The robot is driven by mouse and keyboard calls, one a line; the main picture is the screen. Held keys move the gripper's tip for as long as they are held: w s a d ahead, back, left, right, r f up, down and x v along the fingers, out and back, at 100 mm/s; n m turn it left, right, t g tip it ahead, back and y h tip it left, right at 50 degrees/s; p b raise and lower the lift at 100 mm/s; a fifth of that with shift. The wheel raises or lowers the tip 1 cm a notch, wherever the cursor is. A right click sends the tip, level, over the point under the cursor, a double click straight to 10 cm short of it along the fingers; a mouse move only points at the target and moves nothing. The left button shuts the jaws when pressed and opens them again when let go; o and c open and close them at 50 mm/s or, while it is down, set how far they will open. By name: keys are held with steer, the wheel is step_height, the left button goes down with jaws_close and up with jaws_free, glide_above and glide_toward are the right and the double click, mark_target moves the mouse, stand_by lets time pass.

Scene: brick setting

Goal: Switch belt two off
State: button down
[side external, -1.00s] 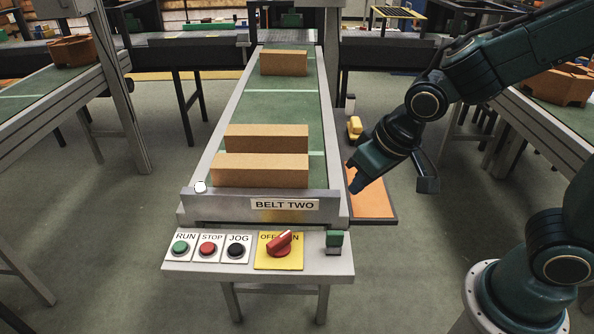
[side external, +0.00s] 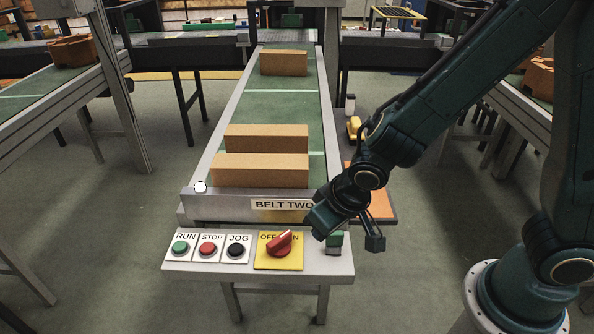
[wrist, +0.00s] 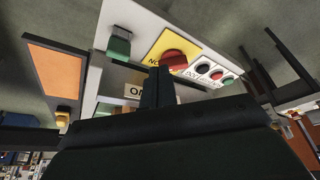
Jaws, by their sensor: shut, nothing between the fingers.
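Belt two's control panel (side external: 210,266) stands at the near end of the green belt (side external: 283,112), below a "BELT TWO" label (side external: 280,204). A red rotary switch (side external: 280,243) sits on a yellow OFF/ON plate (side external: 291,263), its handle slanting up to the right. My gripper (side external: 316,228) is shut and empty, just right of the switch, near the green block at the panel's right end. In the wrist view the red switch (wrist: 174,58) lies just beyond my shut fingers (wrist: 158,75). I cannot tell its exact gap from the switch.
Green RUN (side external: 180,248), red STOP (side external: 207,249) and black JOG (side external: 236,251) buttons sit left of the switch. A green block (side external: 334,241) stands at the panel's right.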

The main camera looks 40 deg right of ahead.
mark_target(291, 240)
steer(key=shift+f, duration=0.15)
steer(key=shift+x, duration=4.3)
steer(key=shift+w+f, duration=0.25)
steer(key=shift+w, duration=0.5)
steer(key=shift+w+f, duration=0.25)
steer(key=shift+w, duration=1.25)
steer(key=shift+w+d+n+y, duration=0.1)
steer(key=shift+n+y, duration=0.2)
steer(key=shift+n, duration=0.5)
steer(key=shift+w+d+n+y, duration=0.1)
steer(key=shift+n+y, duration=0.2)
steer(key=shift+n, duration=0.5)
steer(key=shift+w+d, duration=0.1)
steer(key=shift+d, duration=0.15)
steer(key=shift+w+d, duration=0.15)
steer(key=shift+w, duration=0.05)
steer(key=shift+w+d, duration=0.1)
steer(key=shift+w, duration=0.1)
steer(key=shift+w+d, duration=0.25)
steer(key=shift+w, duration=0.45)
